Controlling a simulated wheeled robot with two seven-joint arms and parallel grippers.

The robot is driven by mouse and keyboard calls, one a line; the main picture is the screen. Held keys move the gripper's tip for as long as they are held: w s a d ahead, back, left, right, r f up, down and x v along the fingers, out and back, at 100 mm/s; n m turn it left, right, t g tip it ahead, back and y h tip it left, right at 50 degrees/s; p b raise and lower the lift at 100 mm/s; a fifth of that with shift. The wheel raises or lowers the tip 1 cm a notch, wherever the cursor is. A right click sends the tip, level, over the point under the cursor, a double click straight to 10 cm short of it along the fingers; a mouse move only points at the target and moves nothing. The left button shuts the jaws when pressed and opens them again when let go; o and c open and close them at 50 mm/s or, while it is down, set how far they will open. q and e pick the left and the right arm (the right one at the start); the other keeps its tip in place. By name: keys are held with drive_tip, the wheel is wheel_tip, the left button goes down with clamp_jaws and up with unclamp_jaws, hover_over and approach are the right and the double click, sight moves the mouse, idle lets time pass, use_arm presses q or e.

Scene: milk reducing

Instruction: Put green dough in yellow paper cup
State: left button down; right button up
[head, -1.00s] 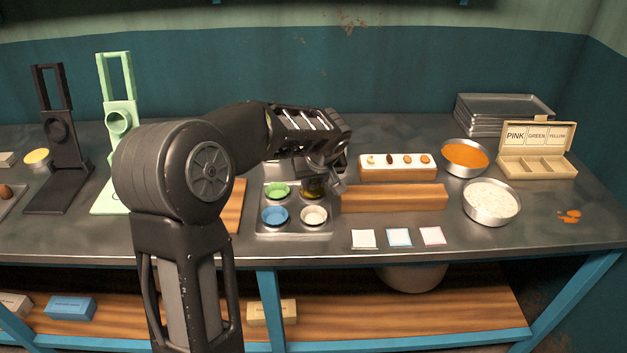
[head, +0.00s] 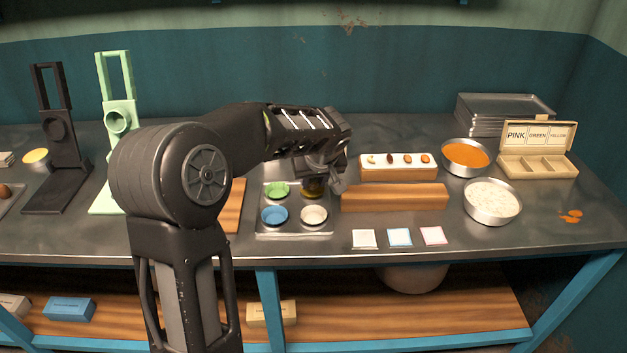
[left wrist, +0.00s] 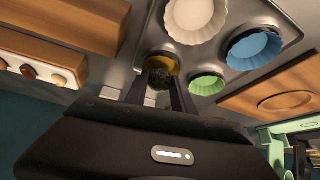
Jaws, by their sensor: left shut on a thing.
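The yellow paper cup (left wrist: 170,62) sits in the metal tray at the back right in the head view, where it is partly hidden by my gripper (head: 326,187). In the left wrist view my left gripper (left wrist: 160,88) points at this cup. Its fingers are shut on a small, dark olive lump (left wrist: 160,80), which I take as the green dough. The lump overlaps the cup's opening; I cannot tell whether it touches the cup. My right gripper is not in view.
The tray (head: 295,235) also holds a green cup (head: 277,190), a blue cup (head: 274,215) and a white cup (head: 314,214). A wooden block (head: 394,198) stands right of the tray. Bowls of orange (head: 465,155) and white (head: 491,198) contents stand farther right.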

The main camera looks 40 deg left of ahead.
use_arm(q)
drive_tip(key=c, duration=1)
unclamp_jaws()
drive_tip(key=v, duration=0.7)
drive_tip(key=shift+d+r+b, duration=0.15)
drive_tip(key=shift+r+b, duration=0.2)
drive_tip(key=shift+b, duration=0.05)
drive_tip(key=shift+s, duration=0.15)
